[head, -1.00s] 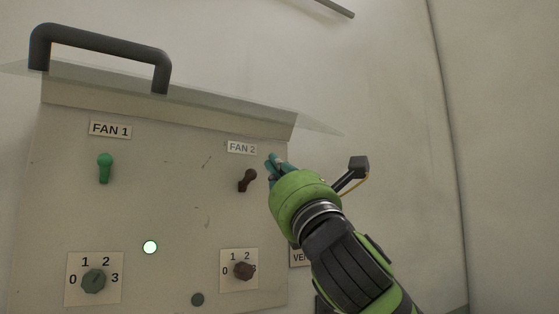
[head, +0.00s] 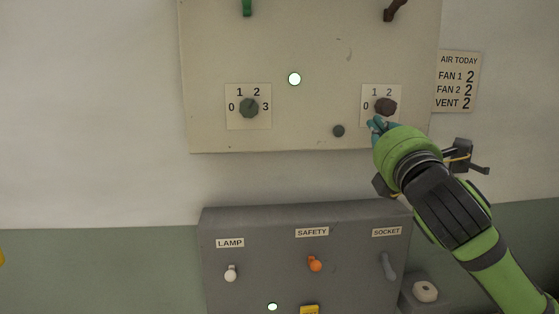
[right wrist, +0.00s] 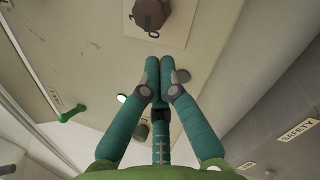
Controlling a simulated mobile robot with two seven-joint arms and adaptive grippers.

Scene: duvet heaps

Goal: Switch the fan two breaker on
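The fan two breaker is a brown lever (head: 394,9) at the top right of the cream panel (head: 215,110). It is cut off by the top edge of the head view now, and its FAN 2 label is out of frame. Below it are the brown fan two dial (head: 386,106) and a dark round lamp (head: 338,131). My right gripper (head: 374,124) is just below the fan two dial. In the right wrist view its fingers (right wrist: 160,62) are together and empty, close under the brown dial (right wrist: 151,13). My left gripper is not in view.
The green fan one lever (head: 247,6), its dial (head: 249,107) and a lit lamp (head: 294,79) are to the left. An AIR TODAY card (head: 457,82) hangs right of the panel. Below is a grey box (head: 255,285) with lamp, safety and socket switches.

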